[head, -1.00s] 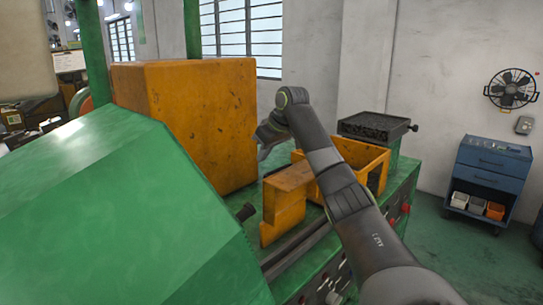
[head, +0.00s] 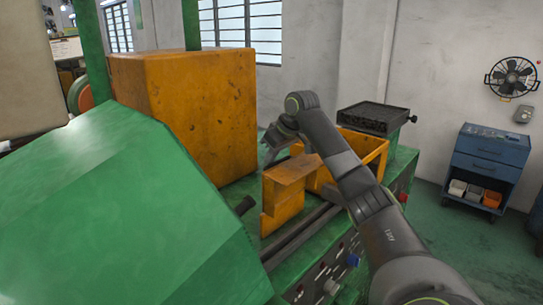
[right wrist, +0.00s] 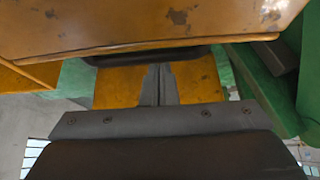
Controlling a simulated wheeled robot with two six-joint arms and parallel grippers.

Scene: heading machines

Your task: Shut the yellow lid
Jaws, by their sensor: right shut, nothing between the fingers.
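A worn yellow, notched cover (head: 284,194), which looks like the lid, stands raised beside an open yellow box (head: 375,150) on the green machine. The box interior partly shows. My right gripper (head: 268,158) is shut and empty, just behind and left of the cover's top edge. Any contact with the cover cannot be told. In the right wrist view its closed fingers (right wrist: 159,84) point toward yellow surfaces, and a broad yellow panel (right wrist: 150,25) fills the top. My left gripper is not in view.
A large yellow housing (head: 190,115) stands left of the gripper. A sloping green cover (head: 110,210) fills the left foreground. A black tray (head: 375,117) sits behind the open box. A blue cabinet (head: 490,165) stands on the clear floor at right.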

